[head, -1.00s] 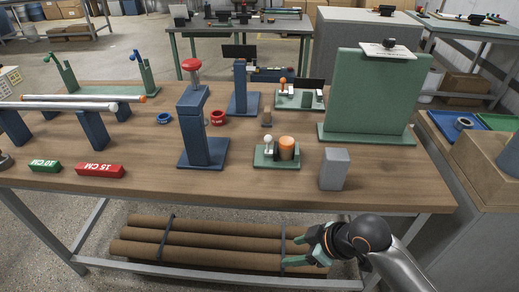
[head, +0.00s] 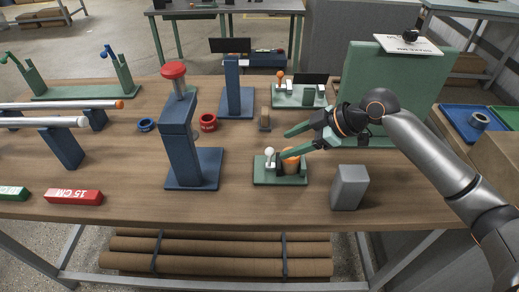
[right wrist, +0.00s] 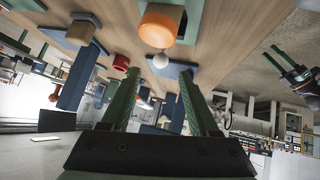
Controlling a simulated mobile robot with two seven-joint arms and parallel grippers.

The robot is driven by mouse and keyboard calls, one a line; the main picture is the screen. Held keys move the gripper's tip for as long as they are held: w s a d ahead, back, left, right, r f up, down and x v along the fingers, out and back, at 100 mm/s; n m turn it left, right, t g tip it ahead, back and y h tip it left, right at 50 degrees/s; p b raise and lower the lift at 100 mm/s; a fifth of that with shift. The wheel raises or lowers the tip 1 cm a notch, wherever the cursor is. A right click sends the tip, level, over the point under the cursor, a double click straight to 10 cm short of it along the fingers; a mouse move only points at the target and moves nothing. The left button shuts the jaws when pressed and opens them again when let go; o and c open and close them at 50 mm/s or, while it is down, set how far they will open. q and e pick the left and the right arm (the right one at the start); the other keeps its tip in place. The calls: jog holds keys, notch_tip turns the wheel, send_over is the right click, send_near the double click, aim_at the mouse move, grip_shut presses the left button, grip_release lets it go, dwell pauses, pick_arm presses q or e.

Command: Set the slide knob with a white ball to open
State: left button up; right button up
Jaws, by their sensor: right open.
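The slide knob with a white ball (head: 269,152) stands on a small green base (head: 262,181), left of an orange cylinder (head: 291,166) on the same base. My right gripper (head: 286,145) is open and empty above this base, its fingers pointing left. No open or closed marking is readable.
A grey block (head: 350,187) stands right of the base. A blue stand with a red knob (head: 181,150) is to the left. Behind are a brown piece (head: 265,119), a similar green base with an orange ball (head: 280,77), and a tall green panel (head: 395,75).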

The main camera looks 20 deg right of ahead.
jog(key=x, duration=1)
jog(key=shift+w+a+f, duration=0.15)
jog(key=shift+a+f, duration=0.1)
jog(key=shift+a, duration=0.05)
jog(key=shift+c, duration=0.3)
grip_shut()
dwell(0.6)
